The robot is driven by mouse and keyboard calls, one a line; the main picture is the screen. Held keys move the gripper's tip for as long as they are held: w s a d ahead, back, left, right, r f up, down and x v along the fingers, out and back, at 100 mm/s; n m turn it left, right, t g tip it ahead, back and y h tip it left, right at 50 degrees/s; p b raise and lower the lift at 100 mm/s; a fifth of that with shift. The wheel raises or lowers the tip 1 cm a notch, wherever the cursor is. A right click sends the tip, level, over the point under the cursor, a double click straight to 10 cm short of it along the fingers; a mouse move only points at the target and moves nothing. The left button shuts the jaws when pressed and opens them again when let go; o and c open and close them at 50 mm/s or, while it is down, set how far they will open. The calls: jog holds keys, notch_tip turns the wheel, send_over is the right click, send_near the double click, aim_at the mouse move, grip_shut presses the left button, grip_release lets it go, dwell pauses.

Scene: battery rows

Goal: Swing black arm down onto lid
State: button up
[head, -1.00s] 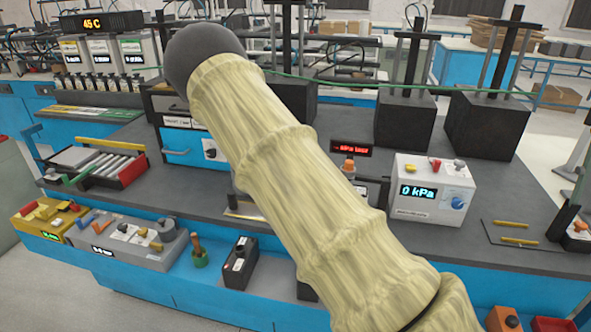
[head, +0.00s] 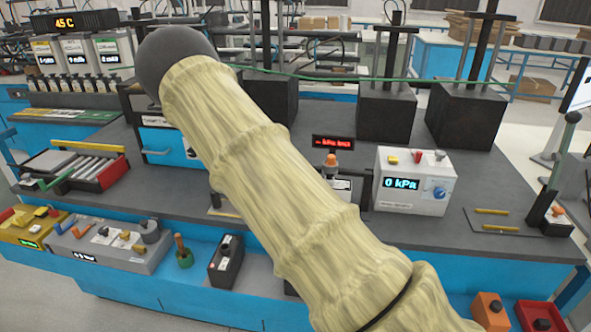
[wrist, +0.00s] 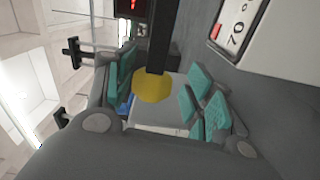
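A black bar with a yellow end (wrist: 153,86) shows in the wrist view, between the fingers of my gripper (wrist: 160,88). My gripper is open, with teal pads on both sides of the yellow end. I cannot tell whether a pad touches it. A pale flat surface (wrist: 176,88) lies behind the yellow end; I cannot tell if it is the lid. In the head view my own arm hides the gripper and this bar. Another black upright lever (head: 558,165) stands at the right end of the bench.
A white box reading 0 kPa (head: 416,181) stands on the grey bench (head: 420,240), right of my arm. A red display (head: 333,143) stands behind it. A roller tray (head: 75,172) is at left. Black blocks with posts (head: 465,120) stand at the back.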

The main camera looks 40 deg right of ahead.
jog(key=shift+a+r, duration=0.1)
jog(key=shift+r, duration=0.05)
jog(key=v, duration=1.1)
jog(key=shift+s+a, duration=0.3)
